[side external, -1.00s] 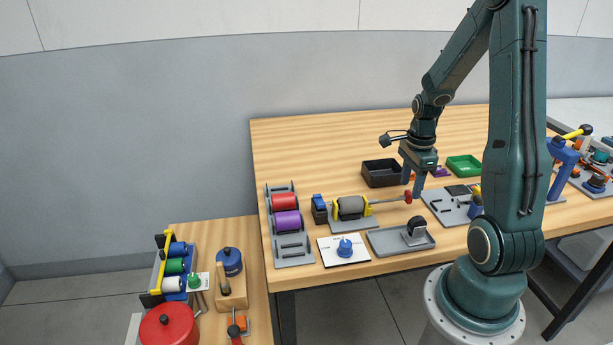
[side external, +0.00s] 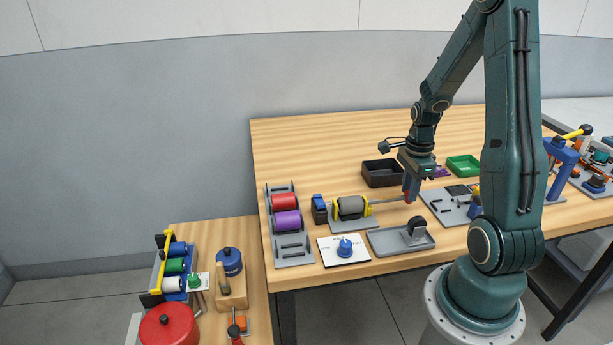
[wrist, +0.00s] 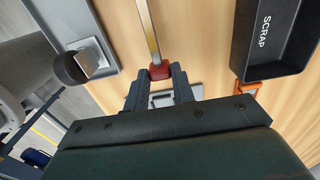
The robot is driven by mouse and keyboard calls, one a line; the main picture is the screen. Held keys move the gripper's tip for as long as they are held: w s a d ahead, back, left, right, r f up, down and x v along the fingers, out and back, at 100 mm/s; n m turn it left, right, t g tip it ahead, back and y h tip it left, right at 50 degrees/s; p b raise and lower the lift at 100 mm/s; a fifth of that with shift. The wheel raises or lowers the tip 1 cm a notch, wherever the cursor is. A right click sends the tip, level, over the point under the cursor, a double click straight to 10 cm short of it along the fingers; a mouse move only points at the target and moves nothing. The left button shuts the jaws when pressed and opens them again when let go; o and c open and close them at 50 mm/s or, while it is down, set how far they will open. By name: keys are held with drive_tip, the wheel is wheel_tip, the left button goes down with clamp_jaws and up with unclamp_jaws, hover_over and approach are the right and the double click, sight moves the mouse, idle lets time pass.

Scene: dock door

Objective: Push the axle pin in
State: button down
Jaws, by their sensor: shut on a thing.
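The axle pin (side external: 388,199) is a thin grey rod with a red knob (wrist: 160,70) at its right end. In the side view its left end meets the yellow bracket of a fixture (side external: 357,223) that carries a grey roller (side external: 350,206). Much of the rod sticks out to the right of the bracket. My gripper (side external: 410,194) points down at the red knob. In the wrist view the fingers (wrist: 160,82) are shut on the knob, and the rod runs away from them toward the top. The rod's far end is hidden inside the roller.
A black SCRAP bin (wrist: 272,40) stands close to the gripper; it also shows behind the rod in the side view (side external: 382,182). A grey tray (side external: 388,248) with a black-and-grey part lies in front. A rack (side external: 292,245) with red and purple rollers stands left.

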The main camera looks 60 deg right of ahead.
sight(376, 200)
drive_tip(key=shift+w+a, duration=3.2)
drive_tip(key=shift+w, duration=0.05)
drive_tip(key=c, duration=1.2)
unclamp_jaws()
drive_tip(key=shift+c, duration=0.2)
drive_tip(key=shift+o, duration=0.4)
drive_tip(key=shift+r, duration=0.1)
wheel_tip(376, 200, up, 14)
drive_tip(key=shift+a, duration=0.1)
